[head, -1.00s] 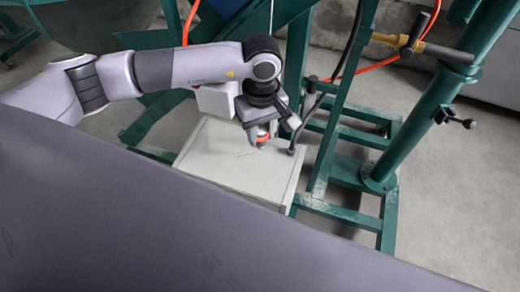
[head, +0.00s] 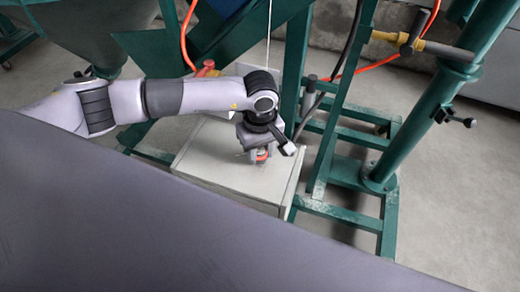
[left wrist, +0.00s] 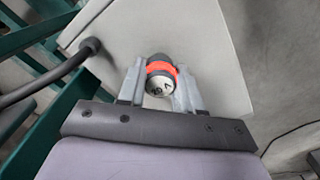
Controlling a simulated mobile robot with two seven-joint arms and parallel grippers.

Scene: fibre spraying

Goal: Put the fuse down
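The fuse (left wrist: 159,76) is a short cylinder with a red-orange band and a pale marked end. In the left wrist view it sits between the two fingers of my left gripper (left wrist: 160,88), which are closed on its sides. In the head view the fuse (head: 262,155) shows as a red spot under my left gripper (head: 260,158), low over the top of a pale grey box (head: 225,168). I cannot tell whether the fuse touches the box top. My right gripper is not in view.
A green steel frame (head: 340,155) with a thick post (head: 415,125) stands right of the box. A black hose (left wrist: 50,78) runs close to the box. An orange hose (head: 385,57) passes behind. The box top has bare room around the gripper.

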